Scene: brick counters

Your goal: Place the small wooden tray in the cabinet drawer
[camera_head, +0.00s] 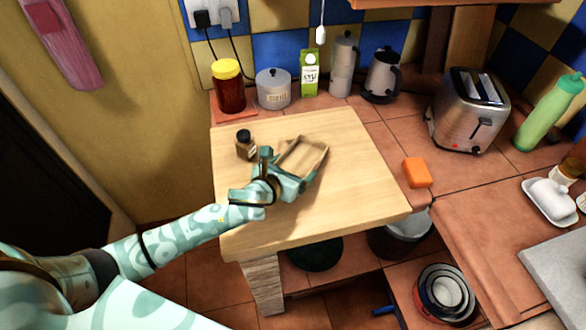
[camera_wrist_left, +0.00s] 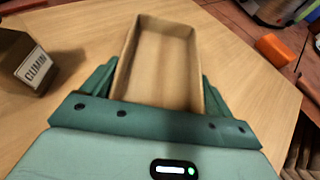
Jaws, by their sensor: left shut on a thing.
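The small wooden tray (camera_head: 303,157) is an open, empty rectangular box over the light wooden board on the counter. My left gripper (camera_head: 290,177) is shut on its near end. In the left wrist view the tray (camera_wrist_left: 160,62) sits between the two green fingers of my left gripper (camera_wrist_left: 158,95). I cannot tell whether the tray touches the board or is slightly above it. My right gripper is not in view. No cabinet drawer can be clearly made out; an open shelf space with pots shows below the counter.
A cumin jar (camera_head: 245,145) stands on the board (camera_head: 350,200) just left of the tray, also in the left wrist view (camera_wrist_left: 30,65). An orange block (camera_head: 417,172) lies right of the board. A red jar (camera_head: 229,88), canister, carton and toaster (camera_head: 468,110) stand behind. The board's front right is clear.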

